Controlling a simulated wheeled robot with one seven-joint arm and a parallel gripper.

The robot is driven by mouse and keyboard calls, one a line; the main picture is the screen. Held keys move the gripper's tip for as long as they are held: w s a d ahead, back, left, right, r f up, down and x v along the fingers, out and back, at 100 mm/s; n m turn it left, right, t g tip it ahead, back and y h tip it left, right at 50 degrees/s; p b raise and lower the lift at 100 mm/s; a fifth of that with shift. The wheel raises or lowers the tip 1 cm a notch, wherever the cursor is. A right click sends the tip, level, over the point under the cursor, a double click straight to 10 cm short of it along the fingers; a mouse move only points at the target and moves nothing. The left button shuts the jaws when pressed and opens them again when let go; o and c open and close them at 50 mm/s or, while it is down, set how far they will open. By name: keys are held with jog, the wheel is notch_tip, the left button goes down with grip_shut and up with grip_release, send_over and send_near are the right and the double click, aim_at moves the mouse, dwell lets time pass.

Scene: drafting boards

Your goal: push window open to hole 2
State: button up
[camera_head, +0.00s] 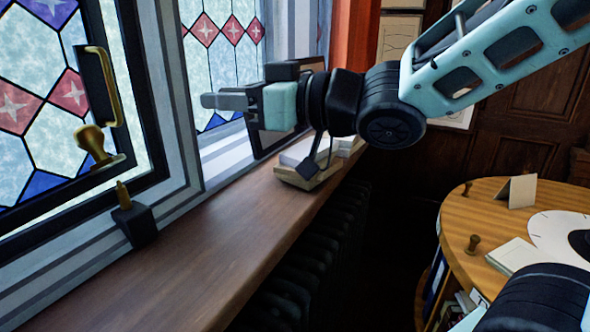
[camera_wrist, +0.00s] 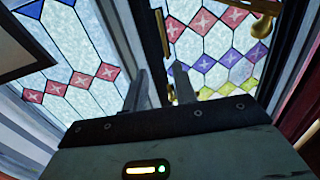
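The stained-glass window (camera_head: 50,112) in a dark frame fills the left of the head view, and its patterned panes (camera_wrist: 205,45) also show in the wrist view. A brass handle (camera_head: 108,85) on a black plate and a brass knob (camera_head: 92,143) sit on its frame. Below them, a brass pin (camera_head: 123,195) stands in a black block on the sill. My gripper (camera_head: 208,101) is in the air to the right of the handle, apart from it. In the wrist view its two fingers (camera_wrist: 160,72) are apart with nothing between them. I see no numbered hole.
The wooden sill (camera_head: 215,240) is bare along its front part. A small tray (camera_head: 308,177) with papers and a dark framed panel (camera_head: 272,138) stand on it beneath my arm. A radiator is below. A round table (camera_head: 470,225) with cards is at the right.

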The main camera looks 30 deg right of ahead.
jog(key=w+d+f+m+g+h, duration=0.1)
jog(key=w+d+f+m+h, duration=0.1)
jog(key=d+f+h, duration=0.2)
jog(key=w+d+f+m+g+h, duration=0.1)
jog(key=w+d+f+m+h, duration=0.1)
jog(key=d+f+h, duration=0.3)
jog(key=shift+w+d+f+m+h, duration=0.25)
jog(key=shift+d+f+m, duration=0.55)
jog(key=shift+d+f, duration=1.2)
jog(key=shift+s+a+f, duration=0.1)
jog(key=shift+a+f, duration=0.3)
jog(key=shift+a, duration=0.1)
grip_shut()
